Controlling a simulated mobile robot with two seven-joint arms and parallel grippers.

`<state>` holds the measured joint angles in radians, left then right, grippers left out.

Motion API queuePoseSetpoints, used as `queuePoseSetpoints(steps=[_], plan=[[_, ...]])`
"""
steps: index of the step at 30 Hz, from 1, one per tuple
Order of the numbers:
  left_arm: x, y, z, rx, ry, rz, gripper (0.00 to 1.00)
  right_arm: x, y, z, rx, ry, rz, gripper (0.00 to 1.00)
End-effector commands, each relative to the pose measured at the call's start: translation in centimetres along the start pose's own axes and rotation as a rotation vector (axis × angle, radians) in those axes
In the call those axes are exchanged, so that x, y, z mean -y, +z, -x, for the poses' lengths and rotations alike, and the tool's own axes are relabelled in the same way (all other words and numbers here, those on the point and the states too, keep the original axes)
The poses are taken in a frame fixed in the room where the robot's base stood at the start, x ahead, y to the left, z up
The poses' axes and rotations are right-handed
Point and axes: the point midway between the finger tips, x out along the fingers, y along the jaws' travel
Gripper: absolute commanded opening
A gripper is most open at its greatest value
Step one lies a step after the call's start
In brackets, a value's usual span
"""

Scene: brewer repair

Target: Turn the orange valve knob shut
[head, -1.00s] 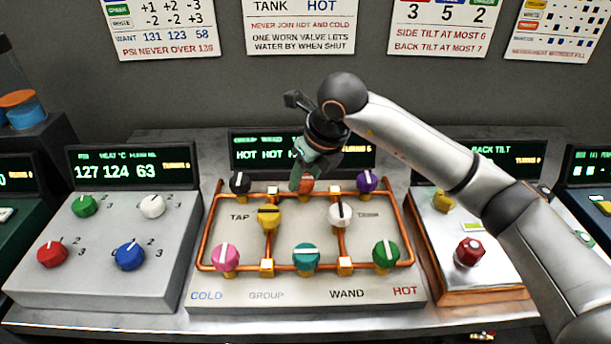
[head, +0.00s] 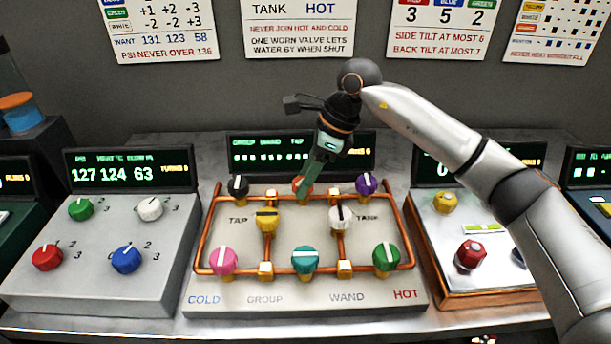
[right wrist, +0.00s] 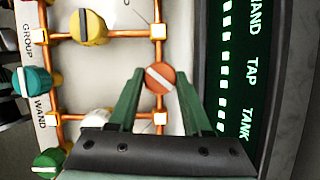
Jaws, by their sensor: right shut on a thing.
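The orange valve knob (head: 298,183) sits at the middle of the top pipe on the valve panel (head: 215,296), between a black knob (head: 238,186) and a purple knob (head: 367,184). My right gripper (head: 305,190) reaches down on it from above and partly hides it. In the right wrist view, the orange knob (right wrist: 159,77) lies between the green fingertips of the right gripper (right wrist: 160,82), which is shut on it. The knob's white bar lies diagonal there. My left gripper is in neither view.
A yellow knob (head: 267,222) and a white knob (head: 341,218) stand in front of it. Pink, teal and green knobs line the front pipe. A display (head: 270,153) stands behind the panel. A heat panel (head: 100,275) is on the left and a tilt panel (head: 470,285) on the right.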

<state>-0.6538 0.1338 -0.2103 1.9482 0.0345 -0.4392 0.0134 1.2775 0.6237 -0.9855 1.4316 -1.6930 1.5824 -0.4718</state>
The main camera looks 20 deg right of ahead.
Motion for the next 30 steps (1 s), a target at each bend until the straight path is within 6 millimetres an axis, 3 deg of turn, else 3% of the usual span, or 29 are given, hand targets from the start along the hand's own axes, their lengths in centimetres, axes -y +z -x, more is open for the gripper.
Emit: queuePoseSetpoints(steps=[18, 30], plan=[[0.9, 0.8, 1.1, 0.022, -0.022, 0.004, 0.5, 0.3, 0.2, 0.1, 0.0, 0.203, 0.493, 0.0], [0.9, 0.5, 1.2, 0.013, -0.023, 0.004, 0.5, 0.4, 0.2, 0.0, -0.001, 0.261, 0.639, 0.0]])
